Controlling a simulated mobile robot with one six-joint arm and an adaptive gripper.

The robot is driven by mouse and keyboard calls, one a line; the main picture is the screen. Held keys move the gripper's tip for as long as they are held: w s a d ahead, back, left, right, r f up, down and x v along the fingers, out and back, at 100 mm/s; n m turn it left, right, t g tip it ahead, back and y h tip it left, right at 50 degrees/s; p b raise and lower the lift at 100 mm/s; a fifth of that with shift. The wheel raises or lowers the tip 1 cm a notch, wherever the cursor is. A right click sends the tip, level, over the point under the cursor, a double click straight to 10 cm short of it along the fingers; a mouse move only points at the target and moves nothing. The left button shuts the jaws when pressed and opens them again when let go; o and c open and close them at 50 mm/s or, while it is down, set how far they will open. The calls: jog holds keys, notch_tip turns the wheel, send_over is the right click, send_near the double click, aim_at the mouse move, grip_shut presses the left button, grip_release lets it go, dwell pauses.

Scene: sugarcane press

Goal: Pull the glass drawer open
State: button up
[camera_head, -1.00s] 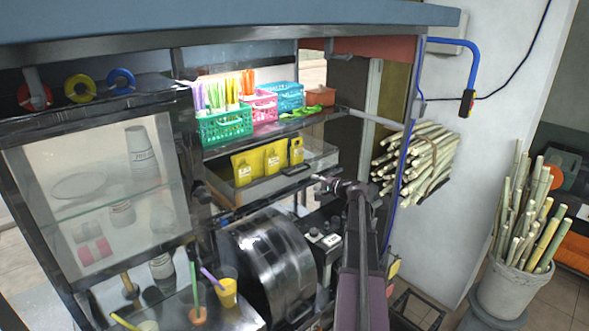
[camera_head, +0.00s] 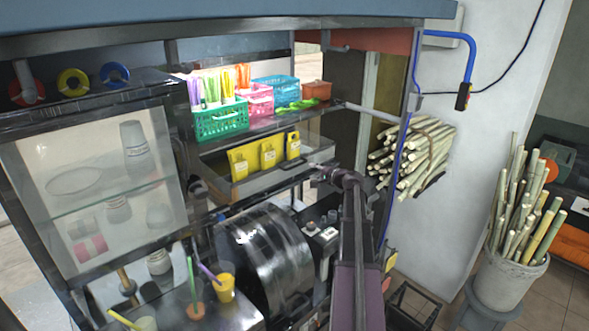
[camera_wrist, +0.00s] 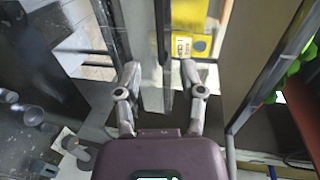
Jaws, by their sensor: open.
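The glass drawer (camera_head: 255,187) is a long grey-edged tray under the shelf, with several yellow packs (camera_head: 268,157) inside. A dark handle sits on its front near the right end. My gripper (camera_head: 319,171) is at the right end of the drawer front, close to the handle. In the wrist view my gripper (camera_wrist: 162,92) has its two fingers spread, one on each side of a narrow bar at the drawer front (camera_wrist: 162,45). Whether either finger touches it I cannot tell. A yellow pack (camera_wrist: 188,35) shows beyond the fingers.
Coloured baskets (camera_head: 222,121) stand on the shelf above. A dark metal press drum (camera_head: 265,250) and cups (camera_head: 225,287) are below. A glass cabinet (camera_head: 95,195) is at left. Cane bundles (camera_head: 410,155) and a cane bucket (camera_head: 503,278) are at right.

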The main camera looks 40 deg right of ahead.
aim_at(295, 167)
jog(key=b+x, duration=0.2)
jog(key=x, duration=0.9)
jog(key=shift+a, duration=0.1)
grip_shut()
